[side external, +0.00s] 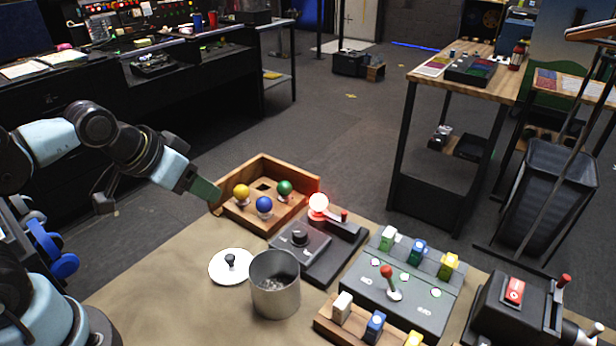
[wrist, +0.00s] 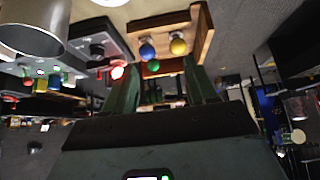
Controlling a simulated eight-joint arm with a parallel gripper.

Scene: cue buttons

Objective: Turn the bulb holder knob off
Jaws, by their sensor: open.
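The bulb holder (side external: 312,254) is a dark grey box on the table, with a black round knob (side external: 299,234) on top. A bulb (side external: 318,204) glowing red stands at its back, beside a red-tipped lever (side external: 344,215). My gripper (side external: 207,192) is open and empty, in the air to the left of the holder, near the wooden tray. The wrist view is turned over; there the holder (wrist: 84,28), knob (wrist: 97,51) and red bulb (wrist: 117,70) appear left of my open fingers (wrist: 160,78).
A wooden tray (side external: 262,161) holds yellow, blue and green bulbs. A metal pot (side external: 275,290) and its lid (side external: 224,268) sit in front of the holder. A grey button panel (side external: 372,303) with a red-topped joystick stands to its right, with a block rack (side external: 330,325) in front.

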